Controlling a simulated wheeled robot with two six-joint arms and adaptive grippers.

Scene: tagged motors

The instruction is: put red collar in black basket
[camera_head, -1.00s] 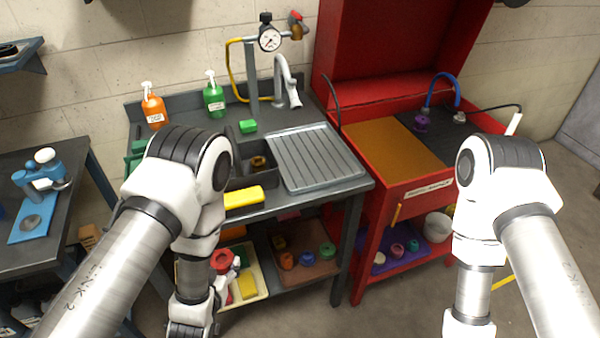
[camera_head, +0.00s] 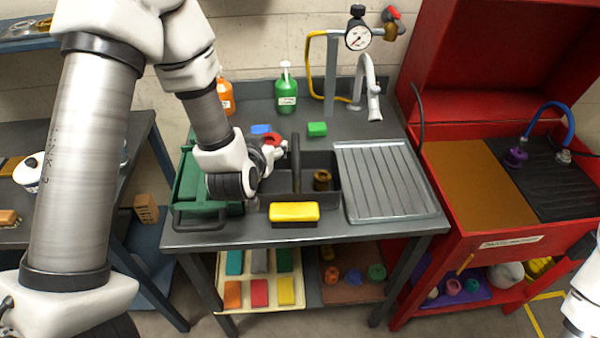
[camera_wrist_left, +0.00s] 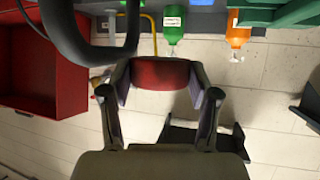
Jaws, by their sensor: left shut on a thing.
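My left gripper (camera_head: 270,148) is shut on the red collar (camera_head: 273,139) and holds it up over the counter, at the left of the black basket (camera_head: 296,160). In the left wrist view the red collar (camera_wrist_left: 160,73) sits between the two fingertips. The black basket has an upright handle in its middle and a brown ring (camera_head: 322,179) in its right part. Its left part is partly hidden behind my left gripper. A dark loop, seemingly the basket handle (camera_wrist_left: 85,52), is close in the left wrist view. My right gripper is out of view.
A yellow sponge (camera_head: 294,212) is at the basket's front. A green crate (camera_head: 195,185) stands left, a ribbed drainboard (camera_head: 385,180) right. Behind are a green block (camera_head: 317,129), a blue block (camera_head: 261,129), a green bottle (camera_head: 287,90) and a tap (camera_head: 370,85).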

